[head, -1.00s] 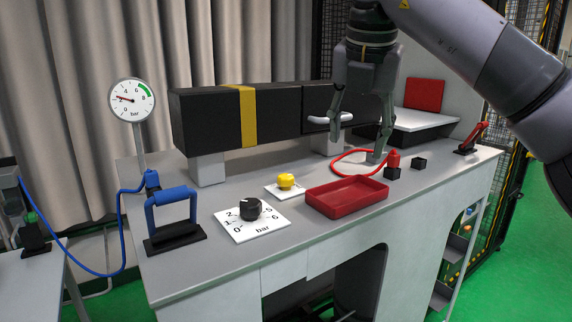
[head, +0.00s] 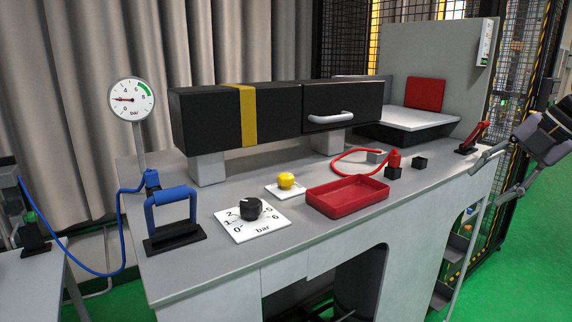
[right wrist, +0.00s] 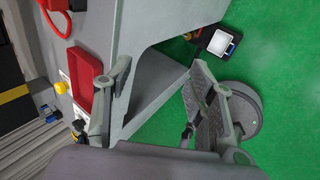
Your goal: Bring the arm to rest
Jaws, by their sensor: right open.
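My right gripper (head: 490,182) is at the right edge of the head view, beyond the bench's right end and over the green floor. Its fingers are spread, with nothing between them. In the right wrist view the gripper (right wrist: 160,68) is open too, with the bench side and floor behind it. My left gripper is not in view.
The grey bench (head: 290,250) carries a black drawer unit (head: 342,104), a red tray (head: 346,196), a black knob (head: 251,208), a yellow button (head: 286,180) and a blue handle (head: 171,200). A red lever (head: 474,136) stands near my right gripper. A mesh fence is behind.

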